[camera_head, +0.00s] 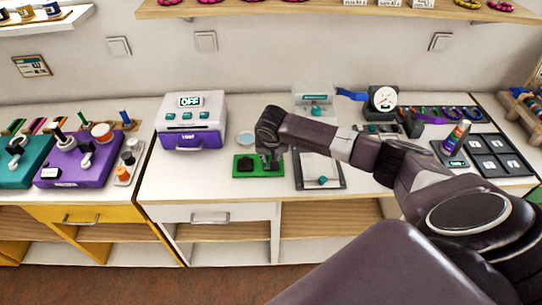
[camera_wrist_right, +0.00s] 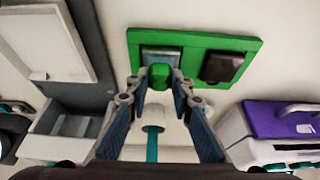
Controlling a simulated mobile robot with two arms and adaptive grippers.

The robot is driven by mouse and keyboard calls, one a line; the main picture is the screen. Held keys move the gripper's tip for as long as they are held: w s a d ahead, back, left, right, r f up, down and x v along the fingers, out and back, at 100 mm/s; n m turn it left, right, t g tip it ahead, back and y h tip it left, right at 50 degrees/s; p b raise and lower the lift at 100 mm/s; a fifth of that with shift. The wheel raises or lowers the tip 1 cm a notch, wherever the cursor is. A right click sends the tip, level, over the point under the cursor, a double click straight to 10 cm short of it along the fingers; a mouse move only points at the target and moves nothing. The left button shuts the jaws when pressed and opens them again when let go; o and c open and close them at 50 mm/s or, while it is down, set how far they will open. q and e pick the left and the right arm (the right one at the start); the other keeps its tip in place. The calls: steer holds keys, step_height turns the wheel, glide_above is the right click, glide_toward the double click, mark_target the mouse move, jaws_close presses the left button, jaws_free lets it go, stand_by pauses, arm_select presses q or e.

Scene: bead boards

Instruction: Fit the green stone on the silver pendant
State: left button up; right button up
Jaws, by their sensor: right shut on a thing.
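The green board (camera_head: 245,171) lies near the front edge of the white bench, and it fills the upper middle of the right wrist view (camera_wrist_right: 250,44). A silver-grey pendant (camera_wrist_right: 160,52) sits in the board, beside a dark square piece (camera_wrist_right: 221,68). My right gripper (camera_head: 270,161) is over the board at the pendant. In the wrist view its fingertips (camera_wrist_right: 160,82) are shut on the green stone (camera_wrist_right: 160,74), which overlaps the pendant's edge. I cannot tell whether stone and pendant touch. In the head view the gripper hides the pendant and the stone. My left gripper is out of view.
A purple and white oven (camera_head: 191,125) stands behind the board to the left. A round dish-like thing (camera_head: 245,139) is just behind the board. A grey-framed white tray (camera_head: 320,172) lies close on the right. Bench left of the board is clear.

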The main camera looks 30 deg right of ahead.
steer(key=shift+f+p, duration=0.3)
steer(key=shift+p, duration=0.45)
stand_by(1.2)
stand_by(0.4)
steer(key=o, duration=1.3)
steer(key=shift+o, duration=0.2)
steer(key=shift+r+p, duration=3.55)
steer(key=shift+p, duration=0.35)
